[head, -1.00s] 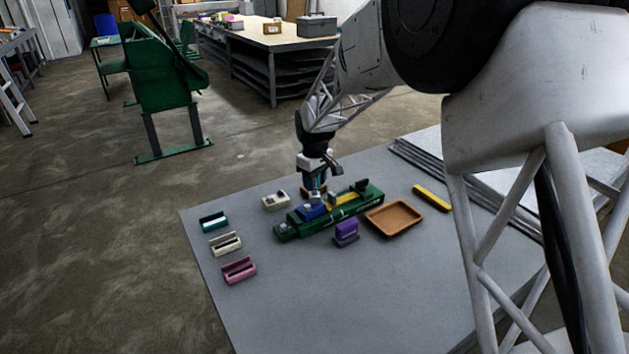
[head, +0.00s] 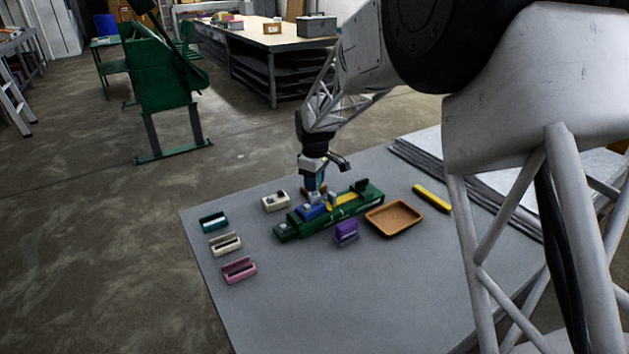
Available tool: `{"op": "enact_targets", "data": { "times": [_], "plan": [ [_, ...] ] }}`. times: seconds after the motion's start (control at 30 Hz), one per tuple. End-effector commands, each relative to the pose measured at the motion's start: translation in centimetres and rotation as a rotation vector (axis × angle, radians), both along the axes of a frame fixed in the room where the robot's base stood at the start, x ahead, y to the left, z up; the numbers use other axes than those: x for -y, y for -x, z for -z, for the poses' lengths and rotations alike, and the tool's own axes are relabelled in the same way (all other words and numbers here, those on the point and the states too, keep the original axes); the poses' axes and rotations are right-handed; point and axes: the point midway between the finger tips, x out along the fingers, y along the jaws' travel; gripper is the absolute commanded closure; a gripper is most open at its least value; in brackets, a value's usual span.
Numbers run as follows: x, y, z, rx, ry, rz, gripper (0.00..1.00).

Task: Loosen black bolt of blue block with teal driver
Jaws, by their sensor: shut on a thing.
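The blue block (head: 312,212) sits on the left part of the long green fixture (head: 292,229) on the grey table. My gripper (head: 315,183) is pointing down right above the block, shut on the teal driver (head: 315,184), which shows only as a small teal and dark piece below the jaws. The driver looks upright, with its lower end at or close to the block's top. The black bolt is hidden or too small to make out, so I cannot tell whether the tip touches it.
A yellow bar lies on the fixture right of the block. A brown tray (head: 370,222), a purple holder (head: 346,231) and a yellow stick (head: 432,197) are nearby. Cream (head: 275,201), teal (head: 213,226), white (head: 226,248) and pink (head: 239,276) holders stand left. The front table is clear.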

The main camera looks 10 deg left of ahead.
Motion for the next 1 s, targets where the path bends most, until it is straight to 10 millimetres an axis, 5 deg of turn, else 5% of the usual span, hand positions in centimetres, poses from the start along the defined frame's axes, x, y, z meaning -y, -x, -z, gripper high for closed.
{"op": "enact_targets", "data": {
  "times": [1.0],
  "plan": [
    [-0.03,0.01,-0.01,0.000,0.000,-0.300,0.85]
  ]
}}
